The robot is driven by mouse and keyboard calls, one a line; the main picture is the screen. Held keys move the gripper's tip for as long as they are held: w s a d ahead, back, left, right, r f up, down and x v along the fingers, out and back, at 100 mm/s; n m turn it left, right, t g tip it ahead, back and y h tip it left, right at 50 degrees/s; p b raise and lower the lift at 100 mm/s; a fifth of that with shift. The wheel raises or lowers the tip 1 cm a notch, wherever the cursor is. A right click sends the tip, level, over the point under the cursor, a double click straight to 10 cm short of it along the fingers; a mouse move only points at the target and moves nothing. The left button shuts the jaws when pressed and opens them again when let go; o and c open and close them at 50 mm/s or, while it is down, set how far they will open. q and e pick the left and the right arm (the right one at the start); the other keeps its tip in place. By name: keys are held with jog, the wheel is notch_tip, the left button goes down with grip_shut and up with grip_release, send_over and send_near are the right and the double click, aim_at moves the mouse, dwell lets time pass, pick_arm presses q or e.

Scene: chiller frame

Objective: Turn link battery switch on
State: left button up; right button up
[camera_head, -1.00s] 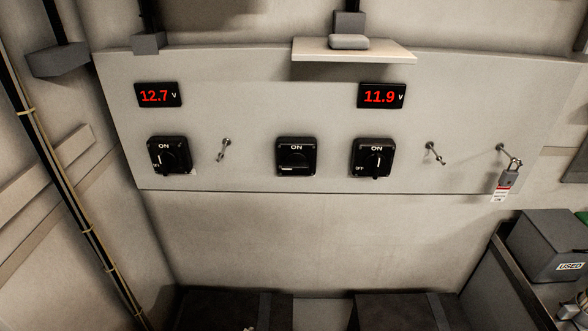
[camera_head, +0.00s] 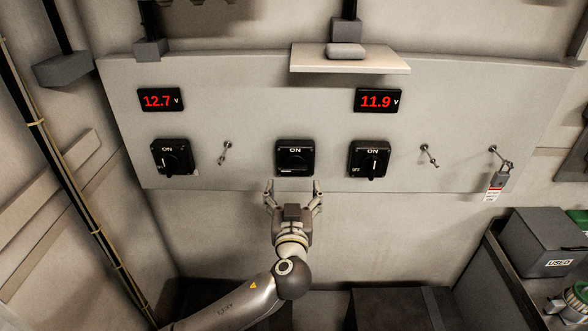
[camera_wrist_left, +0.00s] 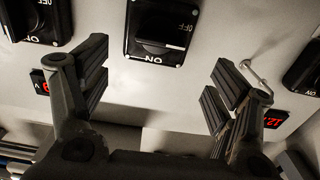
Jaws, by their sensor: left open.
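Three black rotary switches are on the grey wall panel. The middle switch (camera_head: 295,157) has its handle lying flat across, below the word ON; it also shows upside down in the left wrist view (camera_wrist_left: 160,30). The left switch (camera_head: 171,157) and the right switch (camera_head: 370,159) have their handles roughly upright. None carries a readable "link" label. My left gripper (camera_head: 293,188) is open and empty just below the middle switch, fingers spread to either side, apart from it. In the left wrist view its fingers (camera_wrist_left: 160,68) flank the middle switch. My right gripper is out of view.
Red displays read 12.7 V (camera_head: 161,100) and 11.9 V (camera_head: 378,100). Metal hooks (camera_head: 226,152) (camera_head: 429,156) stick out between and beside the switches. A padlock with tag (camera_head: 497,181) hangs at the right. A small shelf (camera_head: 350,60) juts out above. A grey box (camera_head: 545,243) stands lower right.

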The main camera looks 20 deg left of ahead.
aim_at(294, 171)
pick_arm(q)
jog(key=p+x, duration=0.2)
jog(key=x, duration=0.3)
jog(key=shift+w+r, duration=0.1)
jog(key=shift+w, duration=0.15)
jog(key=shift+w+a+f+p, duration=0.1)
jog(key=shift+w+a+p, duration=0.05)
jog(key=shift+w, duration=0.25)
jog(key=shift+w+a+f+p, duration=0.1)
jog(key=shift+w+a+p, duration=0.05)
jog(key=shift+w, duration=0.3)
jog(key=c, duration=1)
